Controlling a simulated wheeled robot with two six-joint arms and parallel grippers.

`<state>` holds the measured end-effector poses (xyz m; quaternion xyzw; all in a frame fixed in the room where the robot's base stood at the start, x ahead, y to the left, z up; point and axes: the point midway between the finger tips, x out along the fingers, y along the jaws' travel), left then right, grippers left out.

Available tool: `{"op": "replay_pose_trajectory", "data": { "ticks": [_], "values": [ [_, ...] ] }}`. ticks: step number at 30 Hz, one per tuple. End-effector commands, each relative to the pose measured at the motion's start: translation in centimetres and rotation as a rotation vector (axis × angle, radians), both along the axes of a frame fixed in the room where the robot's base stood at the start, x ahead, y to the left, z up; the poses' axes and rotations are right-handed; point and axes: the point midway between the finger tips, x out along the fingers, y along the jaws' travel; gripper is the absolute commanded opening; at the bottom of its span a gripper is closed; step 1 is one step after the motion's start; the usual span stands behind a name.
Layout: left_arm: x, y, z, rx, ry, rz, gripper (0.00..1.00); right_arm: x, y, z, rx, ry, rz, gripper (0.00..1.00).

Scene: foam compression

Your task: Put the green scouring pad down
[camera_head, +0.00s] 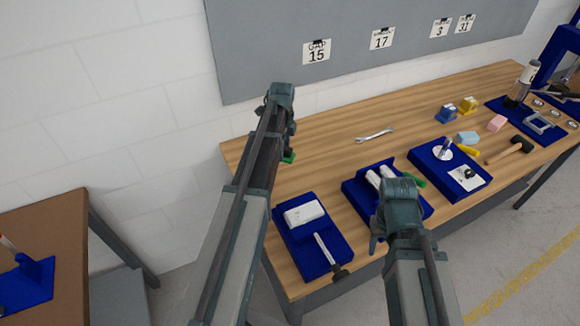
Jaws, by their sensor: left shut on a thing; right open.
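The green scouring pad (289,157) shows as a small green patch at the fingertips of my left gripper (289,148), near the left end of the wooden workbench (335,160). My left gripper is shut on the pad, and the arm hides most of it. I cannot tell whether the pad touches the bench top. My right gripper (379,232) is open, over the front of the middle blue tray (352,190). Its fingers are mostly hidden behind its own wrist.
A blue tray (343,252) with a white block (304,214) stands at the front left. Another blue tray (468,191) stands right of the middle one. A wrench (374,135) lies behind them. Small coloured blocks and a mallet (510,150) lie further right. Bench top around the wrench is clear.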

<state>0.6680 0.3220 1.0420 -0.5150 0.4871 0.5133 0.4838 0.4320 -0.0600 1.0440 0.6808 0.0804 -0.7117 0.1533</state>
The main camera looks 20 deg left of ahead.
Motion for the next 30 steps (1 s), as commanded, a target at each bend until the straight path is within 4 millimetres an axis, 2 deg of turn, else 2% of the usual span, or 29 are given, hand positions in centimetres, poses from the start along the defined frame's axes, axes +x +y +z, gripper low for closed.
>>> {"op": "replay_pose_trajectory", "data": {
  "ticks": [11,23,30],
  "values": [
    [0.0,0.0,-0.5,0.000,0.000,0.000,0.09,0.0,0.0,-0.5,0.000,0.000,0.000,0.50],
    [0.0,0.0,-6.1,0.000,0.000,0.000,0.09,0.0,0.0,-6.0,0.000,0.000,-0.001,0.50],
    [0.0,0.0,-6.3,0.000,0.000,0.000,0.09,0.0,0.0,-6.3,0.000,0.000,-0.002,0.50]
  ]
}}
